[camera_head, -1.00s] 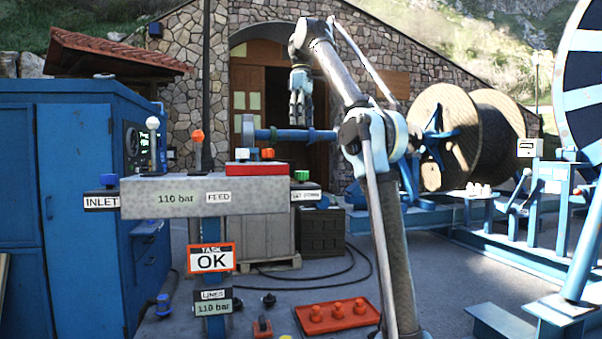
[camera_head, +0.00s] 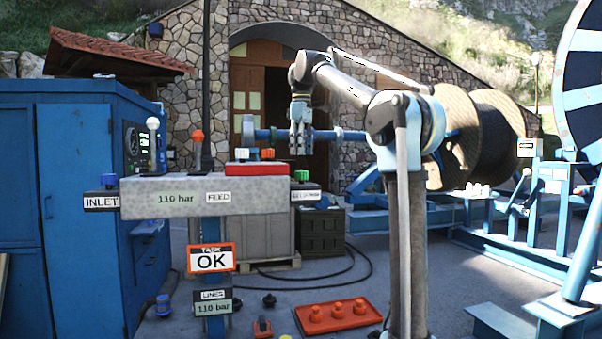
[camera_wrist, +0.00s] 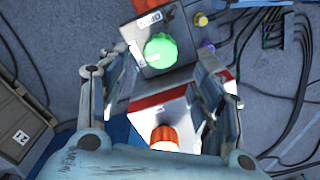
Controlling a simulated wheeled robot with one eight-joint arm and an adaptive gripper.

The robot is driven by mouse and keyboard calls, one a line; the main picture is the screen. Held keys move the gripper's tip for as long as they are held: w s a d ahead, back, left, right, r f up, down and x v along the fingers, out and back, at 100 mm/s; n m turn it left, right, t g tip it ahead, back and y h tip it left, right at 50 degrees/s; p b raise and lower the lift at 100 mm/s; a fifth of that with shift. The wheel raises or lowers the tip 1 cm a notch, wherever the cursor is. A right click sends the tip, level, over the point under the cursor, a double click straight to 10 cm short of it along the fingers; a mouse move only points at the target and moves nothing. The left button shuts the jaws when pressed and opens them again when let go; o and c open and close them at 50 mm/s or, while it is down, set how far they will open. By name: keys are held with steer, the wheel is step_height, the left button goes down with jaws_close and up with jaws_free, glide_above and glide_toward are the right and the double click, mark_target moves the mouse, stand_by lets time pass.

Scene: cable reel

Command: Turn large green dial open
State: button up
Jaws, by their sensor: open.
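The large green dial (camera_head: 302,176) is at the right end of the pipe block in the head view, next to a black-and-white label. In the wrist view the round green dial (camera_wrist: 160,50) sits on a grey box, ahead of and between my fingers. My gripper (camera_head: 300,150) points down above the dial in the head view, apart from it. In the wrist view my gripper (camera_wrist: 163,78) has its fingers spread with nothing between them.
A red block (camera_head: 256,169) lies on the pipe block (camera_head: 160,198) left of the dial. An orange knob (camera_wrist: 163,135) is close below the dial in the wrist view. A blue cabinet (camera_head: 75,200) stands at left. A red tray (camera_head: 340,322) lies low in front.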

mark_target(302, 177)
step_height(302, 177, down, 7)
steer(key=shift+f, duration=0.2)
stand_by(0.4)
steer(key=c, duration=1.1)
steer(key=shift+o, duration=0.2)
steer(key=shift+a, duration=0.15)
